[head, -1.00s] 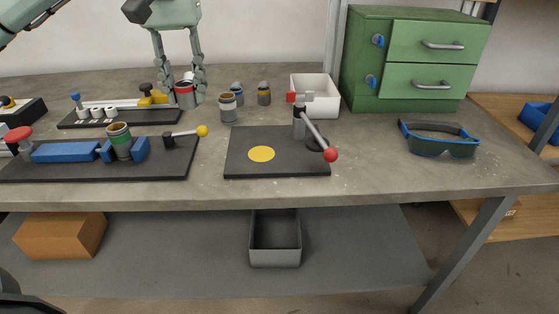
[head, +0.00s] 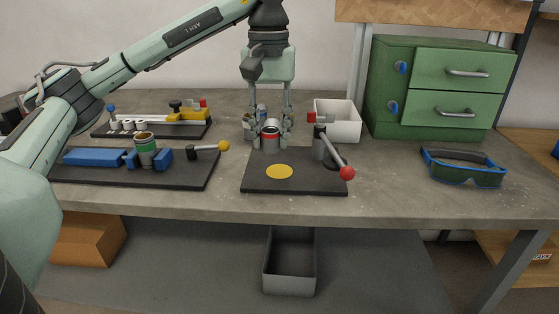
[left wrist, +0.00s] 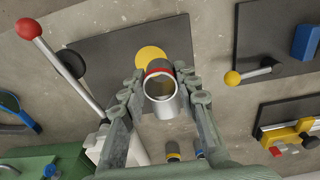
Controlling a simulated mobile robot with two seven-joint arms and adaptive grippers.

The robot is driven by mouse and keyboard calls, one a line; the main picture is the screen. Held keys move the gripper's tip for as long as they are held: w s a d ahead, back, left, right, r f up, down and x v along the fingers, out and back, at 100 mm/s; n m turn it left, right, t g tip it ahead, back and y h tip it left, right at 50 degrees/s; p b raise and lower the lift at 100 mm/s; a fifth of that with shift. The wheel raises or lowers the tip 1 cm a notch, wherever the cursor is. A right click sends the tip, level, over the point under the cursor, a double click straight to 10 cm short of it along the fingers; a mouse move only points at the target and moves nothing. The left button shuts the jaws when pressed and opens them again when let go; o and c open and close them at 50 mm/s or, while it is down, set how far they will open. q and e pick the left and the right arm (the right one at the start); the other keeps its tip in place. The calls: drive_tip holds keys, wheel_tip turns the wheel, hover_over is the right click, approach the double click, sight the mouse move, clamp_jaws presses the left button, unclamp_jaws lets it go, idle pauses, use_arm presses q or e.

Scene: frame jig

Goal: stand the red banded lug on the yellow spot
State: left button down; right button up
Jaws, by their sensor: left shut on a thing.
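The red banded lug (head: 270,138) is a grey metal cylinder with a red band. My left gripper (head: 268,130) is shut on it and holds it upright, just behind the yellow spot. In the left wrist view my left gripper (left wrist: 159,92) has a finger on each side of the lug (left wrist: 160,95), and its open end faces the camera. The yellow spot (head: 279,172) is a flat disc on a dark plate (head: 300,185). In the left wrist view the lug covers a small part of the spot (left wrist: 151,57). My right gripper is not in view.
A lever with a red knob (head: 347,173) stands on the plate's right side. A white bin (head: 345,124) and a green cabinet (head: 440,60) are behind right. A fixture with a green banded lug (head: 146,152) and a yellow-knobbed lever (head: 223,146) are at left. Goggles (head: 462,170) lie right.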

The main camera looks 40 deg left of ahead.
sight(279, 172)
use_arm(q)
drive_tip(key=shift+w+d+f, duration=0.4)
drive_tip(key=shift+w+d, duration=0.15)
drive_tip(key=shift+d, duration=0.05)
drive_tip(key=shift+f, duration=2.05)
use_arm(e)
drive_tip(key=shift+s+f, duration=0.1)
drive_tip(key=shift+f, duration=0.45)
use_arm(q)
drive_tip(key=shift+f, duration=0.15)
drive_tip(key=c, duration=1.1)
unclamp_jaws()
drive_tip(key=shift+c, duration=0.2)
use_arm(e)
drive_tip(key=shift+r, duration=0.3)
